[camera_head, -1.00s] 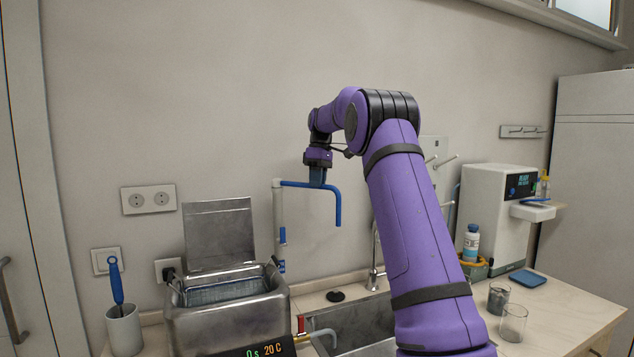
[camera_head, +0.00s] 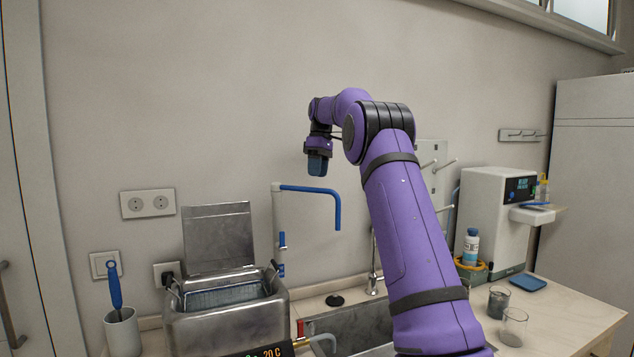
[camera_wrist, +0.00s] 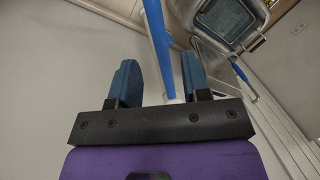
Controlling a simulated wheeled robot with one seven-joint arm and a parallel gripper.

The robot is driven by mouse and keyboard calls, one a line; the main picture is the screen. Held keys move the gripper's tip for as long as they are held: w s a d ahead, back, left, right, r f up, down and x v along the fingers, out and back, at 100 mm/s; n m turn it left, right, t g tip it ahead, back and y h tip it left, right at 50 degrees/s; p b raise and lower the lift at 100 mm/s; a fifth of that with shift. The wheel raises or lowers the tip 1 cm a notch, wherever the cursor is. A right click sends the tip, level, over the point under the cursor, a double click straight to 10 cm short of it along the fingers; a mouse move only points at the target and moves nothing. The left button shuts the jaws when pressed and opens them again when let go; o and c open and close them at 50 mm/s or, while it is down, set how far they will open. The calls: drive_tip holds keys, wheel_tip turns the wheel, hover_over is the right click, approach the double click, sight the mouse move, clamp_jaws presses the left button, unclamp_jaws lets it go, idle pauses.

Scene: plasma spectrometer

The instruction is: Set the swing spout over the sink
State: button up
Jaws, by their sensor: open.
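The swing spout (camera_head: 312,189) is a blue pipe on a pale upright post (camera_head: 278,225) near the wall. It reaches right in the head view and its end bends down. The steel sink (camera_head: 350,325) is lower, partly hidden by my arm. The spout's end appears above the sink's back left part, but I cannot tell its exact depth. My gripper (camera_head: 318,172) is open, pointing down just above the spout, with a visible gap. In the wrist view, the blue spout (camera_wrist: 155,20) and the pale post show beyond and between the open fingers (camera_wrist: 160,82).
A steel bath with a raised lid (camera_head: 225,310) stands left of the sink. A cup with a blue brush (camera_head: 122,330) is farther left. Two glass beakers (camera_head: 512,328) and a white instrument (camera_head: 490,215) stand right. The wall is close behind the spout.

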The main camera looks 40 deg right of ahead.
drive_tip(key=r, duration=0.3)
drive_tip(key=shift+w+d, duration=0.1)
drive_tip(key=shift+d, duration=0.15)
drive_tip(key=shift+a, duration=0.1)
idle(0.3)
drive_tip(key=s+a+r+m+t+h, duration=0.1)
drive_tip(key=s+a+r, duration=0.2)
drive_tip(key=s+a, duration=0.65)
drive_tip(key=s+a+r+m+t+h, duration=0.1)
drive_tip(key=s+a+r+m+t, duration=0.1)
drive_tip(key=s+a, duration=0.75)
drive_tip(key=s+a+f+t, duration=0.1)
drive_tip(key=s+a+f, duration=0.3)
drive_tip(key=s, duration=0.3)
drive_tip(key=s+a+f+m+t, duration=0.1)
drive_tip(key=s+a+f, duration=0.3)
drive_tip(key=s+f, duration=0.2)
drive_tip(key=s+a+f+m+t, duration=0.1)
drive_tip(key=s+a+f, duration=0.3)
drive_tip(key=s, duration=0.5)
wheel_tip(320, 180, down, 2)
drive_tip(key=shift+s+f, duration=0.1)
drive_tip(key=shift+s, duration=0.3)
drive_tip(key=shift+o, duration=0.4)
